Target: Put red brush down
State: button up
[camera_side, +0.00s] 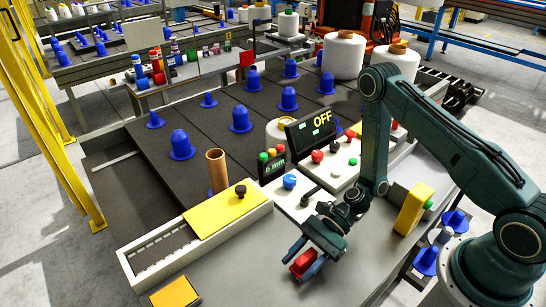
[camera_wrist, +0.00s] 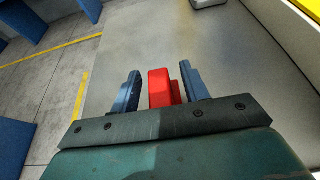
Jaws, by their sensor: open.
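The red brush (camera_side: 303,262) is a small red block low at the front of the grey table (camera_side: 345,279). In the wrist view the red brush (camera_wrist: 160,88) stands between the two blue fingers. My gripper (camera_side: 302,262) is at the brush, with one finger on each side. It also shows in the wrist view (camera_wrist: 161,85), where gaps are visible between the brush and both fingers, so it is open. The underside of the brush is hidden, and I cannot tell for sure whether it rests on the table.
A long white box with a yellow lid (camera_side: 222,212) lies left of my gripper. A yellow block (camera_side: 175,293) is at the front left. A control panel with buttons (camera_side: 325,168) stands behind. A yellow item (camera_side: 413,209) is at right. The table edge is close in front.

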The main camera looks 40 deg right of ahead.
jog(key=shift+d, duration=0.1)
jog(key=v, duration=1.3)
jog(key=shift+d, duration=0.3)
jog(key=shift+r, duration=0.15)
notch_tip(320, 180, up, 16)
jog(key=s+d+n+h, duration=0.2)
jog(key=n+h, duration=0.7)
jog(key=n, duration=0.3)
jog(key=s+d+r+n+t+h, duration=0.2)
jog(key=s+r+n+t+h, duration=0.2)
jog(key=s+r, duration=0.6)
jog(key=shift+d+r+n+t, duration=0.4)
jog(key=shift+r+n+t, duration=0.5)
jog(key=shift+r, duration=0.9)
